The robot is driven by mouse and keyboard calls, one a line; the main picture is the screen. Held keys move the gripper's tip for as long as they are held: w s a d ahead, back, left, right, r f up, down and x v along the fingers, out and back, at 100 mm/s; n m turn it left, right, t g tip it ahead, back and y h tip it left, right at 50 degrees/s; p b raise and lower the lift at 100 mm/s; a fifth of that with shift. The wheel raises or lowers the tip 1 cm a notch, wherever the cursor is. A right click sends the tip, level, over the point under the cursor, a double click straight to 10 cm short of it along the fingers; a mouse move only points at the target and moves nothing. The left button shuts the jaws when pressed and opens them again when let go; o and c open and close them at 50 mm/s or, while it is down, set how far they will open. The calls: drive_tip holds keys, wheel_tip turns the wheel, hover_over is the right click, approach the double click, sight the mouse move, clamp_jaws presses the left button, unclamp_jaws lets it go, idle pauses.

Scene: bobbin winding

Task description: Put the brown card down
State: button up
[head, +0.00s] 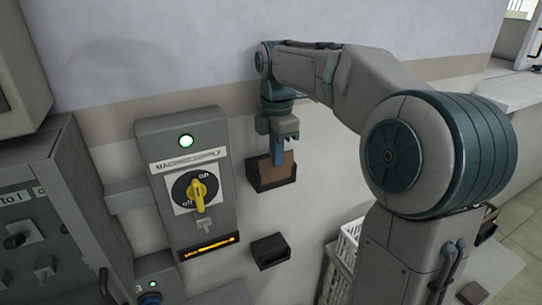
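The brown card (286,165) stands upright at a small dark wall holder (273,182), with its lower edge hidden behind the holder's front. From this view I cannot tell whether it rests on the holder's floor. My gripper (276,160) points down at the card, and one blue finger overlaps the card's left part. The other finger is hidden, so I cannot tell whether the gripper is shut on the card.
A grey machine supply panel (226,150) with a yellow rotary switch (198,193) and a lit lamp (186,141) is left of the holder. A second dark holder (270,251) below looks empty. White crates (350,243) stand at lower right.

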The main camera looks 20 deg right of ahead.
drive_tip(key=o, duration=0.4)
drive_tip(key=shift+d, duration=0.15)
drive_tip(key=shift+r, duration=0.15)
wheel_tip(320, 180, up, 12)
drive_tip(key=shift+f, duration=0.15)
drive_tip(key=s+f+m+t, duration=0.1)
drive_tip(key=s+f+m, duration=0.5)
drive_tip(key=s+f, duration=0.1)
drive_tip(key=s+a+f+m+t, duration=0.1)
drive_tip(key=s+f+m, duration=0.5)
drive_tip(key=s+m, duration=0.1)
drive_tip(key=s+f+m+t, duration=0.2)
drive_tip(key=s+f+m, duration=0.5)
drive_tip(key=shift+a+f, duration=0.2)
drive_tip(key=shift+f, duration=0.15)
